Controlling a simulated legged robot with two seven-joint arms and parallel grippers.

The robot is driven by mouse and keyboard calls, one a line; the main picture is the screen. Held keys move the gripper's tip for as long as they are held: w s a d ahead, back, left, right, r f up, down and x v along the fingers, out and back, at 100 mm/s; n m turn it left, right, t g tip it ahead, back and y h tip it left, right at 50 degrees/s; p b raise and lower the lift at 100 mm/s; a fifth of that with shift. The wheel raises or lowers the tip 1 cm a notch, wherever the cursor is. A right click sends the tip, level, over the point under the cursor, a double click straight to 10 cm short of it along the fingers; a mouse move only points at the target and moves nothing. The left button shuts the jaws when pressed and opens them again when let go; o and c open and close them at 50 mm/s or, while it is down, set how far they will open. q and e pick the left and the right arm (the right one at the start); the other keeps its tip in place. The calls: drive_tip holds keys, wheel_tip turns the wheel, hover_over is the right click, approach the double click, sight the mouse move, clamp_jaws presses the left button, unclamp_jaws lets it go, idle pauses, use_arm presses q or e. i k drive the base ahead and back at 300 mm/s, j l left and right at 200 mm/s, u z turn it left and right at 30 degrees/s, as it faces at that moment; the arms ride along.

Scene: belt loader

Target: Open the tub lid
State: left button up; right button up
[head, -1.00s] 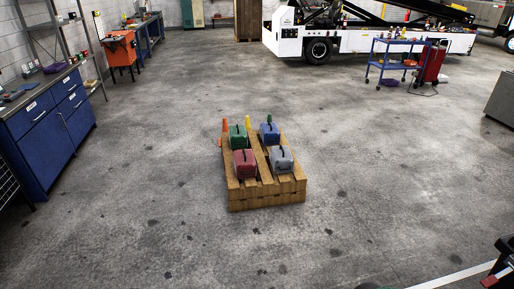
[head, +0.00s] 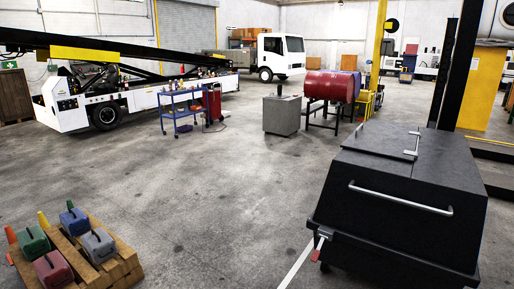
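A large black tub (head: 395,220) stands at the right of the head view, close to me. Its black lid (head: 378,150) lies shut over the top. A small pale handle (head: 412,143) stands up on the lid. A long silver bar handle (head: 400,198) runs across the tub's near face. A red-tipped lever (head: 318,245) sits at the tub's lower left corner. Neither of my grippers shows in the view.
A wooden pallet (head: 125,268) with several coloured cases stands at the lower left. A grey cabinet (head: 282,115), red drum (head: 330,86) and blue cart (head: 185,108) stand farther back. The floor between pallet and tub is clear, with a white line.

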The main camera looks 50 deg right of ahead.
sight(398, 143)
drive_tip(key=z, duration=2.45)
drive_tip(key=i+j+u, duration=0.35)
drive_tip(key=i, duration=0.2)
drive_tip(key=i+j+u, duration=0.35)
drive_tip(key=i, duration=0.25)
drive_tip(key=i+u, duration=0.35)
drive_tip(key=i, duration=0.75)
drive_tip(key=i+z, duration=0.1)
drive_tip(key=i, duration=0.45)
drive_tip(key=i+j+z, duration=0.1)
drive_tip(key=i, duration=0.45)
drive_tip(key=i+j, duration=0.15)
drive_tip(key=i, duration=0.4)
drive_tip(key=i+j+z, duration=0.1)
drive_tip(key=i, duration=0.5)
drive_tip(key=i+j, duration=0.2)
drive_tip(key=i, duration=0.35)
drive_tip(key=l+z, duration=0.05)
